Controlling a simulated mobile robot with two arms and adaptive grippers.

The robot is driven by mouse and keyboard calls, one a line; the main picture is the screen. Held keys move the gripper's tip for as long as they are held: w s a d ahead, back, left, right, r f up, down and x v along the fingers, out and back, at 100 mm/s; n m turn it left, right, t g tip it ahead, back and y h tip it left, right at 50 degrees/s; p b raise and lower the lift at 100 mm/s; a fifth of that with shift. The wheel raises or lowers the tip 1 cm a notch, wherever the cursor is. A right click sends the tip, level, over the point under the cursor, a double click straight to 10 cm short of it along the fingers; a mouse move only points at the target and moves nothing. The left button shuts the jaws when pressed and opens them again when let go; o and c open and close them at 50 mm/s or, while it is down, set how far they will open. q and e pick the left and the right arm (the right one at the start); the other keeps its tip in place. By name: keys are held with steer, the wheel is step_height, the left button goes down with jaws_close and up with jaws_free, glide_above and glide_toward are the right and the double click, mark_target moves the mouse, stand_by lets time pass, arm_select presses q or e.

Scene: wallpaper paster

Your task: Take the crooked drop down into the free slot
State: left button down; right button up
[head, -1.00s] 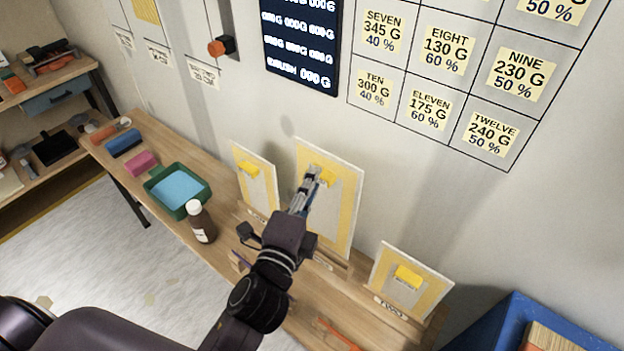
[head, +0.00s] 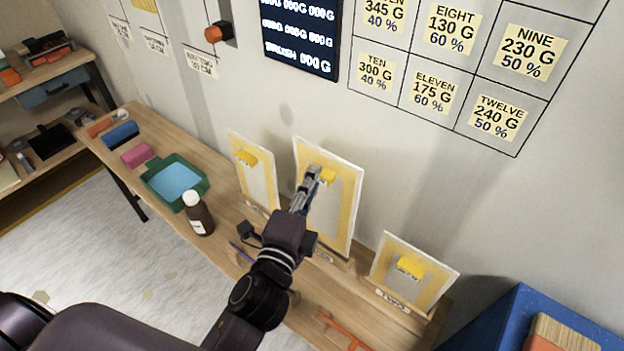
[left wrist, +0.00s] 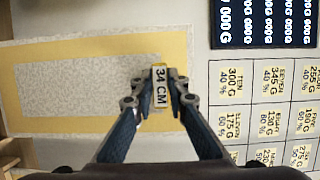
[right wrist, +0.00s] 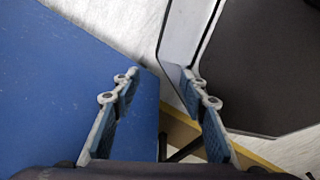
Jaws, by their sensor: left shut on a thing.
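My left gripper (head: 312,178) is shut on the yellow tab (head: 328,175) near the top of the tall middle drop (head: 342,215), a pale panel with a yellow border and grey centre. In the left wrist view the tab (left wrist: 160,86), marked 34 CM, sits between the fingertips. The drop stands close to the wall above the bench; whether its lower edge touches the ledge I cannot tell. A narrower drop (head: 262,185) stands to its left and a shorter one (head: 394,280) to its right. My right gripper (right wrist: 160,88) is open and empty. I cannot make out the free slot.
The wooden bench (head: 225,160) holds a brown bottle (head: 198,214), a green tray (head: 155,184) with blue inside, and pink and blue blocks. A blue box (head: 520,315) stands at bottom right. An orange tool (head: 342,333) lies at the front.

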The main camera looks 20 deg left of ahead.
steer(key=shift+a, duration=0.15)
steer(key=shift+f+b, duration=0.6)
steer(key=shift+d+f+b, duration=0.25)
steer(key=shift+f+b, duration=0.45)
steer(key=shift+a, duration=0.1)
steer(key=shift+s+a+f+b, duration=0.1)
steer(key=shift+a+f+b, duration=0.45)
steer(key=shift+f+b, duration=0.6)
steer(key=shift+b, duration=0.05)
steer(key=shift+d+f, duration=0.1)
steer(key=shift+d, duration=0.15)
